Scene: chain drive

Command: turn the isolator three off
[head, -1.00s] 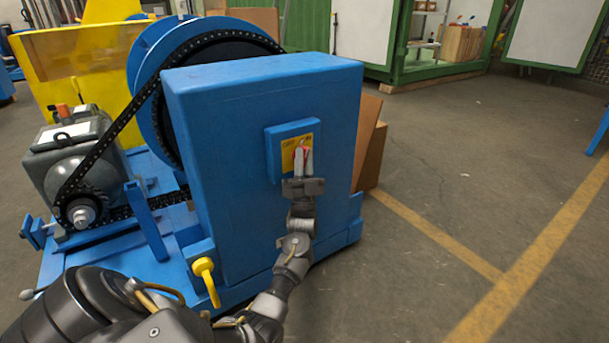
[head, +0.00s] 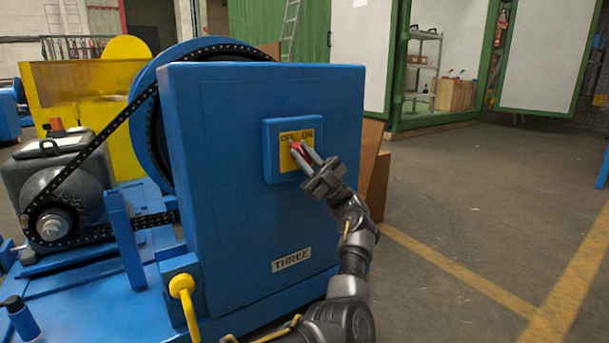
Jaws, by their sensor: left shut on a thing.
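The isolator is a small blue box with a yellow plate (head: 291,137) marked OFF at left and ON at right. It sits on the front of a big blue cabinet (head: 225,200) with a label (head: 291,260) reading THREE. A red handle (head: 297,148) shows on the plate, tilted toward the upper left, toward OFF. My left gripper (head: 303,153) reaches up from the lower right and is shut on the red handle, its fingers partly covering it. My right gripper is not in view.
A yellow hook-shaped handle (head: 183,290) sticks out at the cabinet's lower left. A chain (head: 95,150) runs from a grey motor (head: 60,180) to a big wheel. Cardboard (head: 375,180) leans behind the cabinet. The floor at right is clear.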

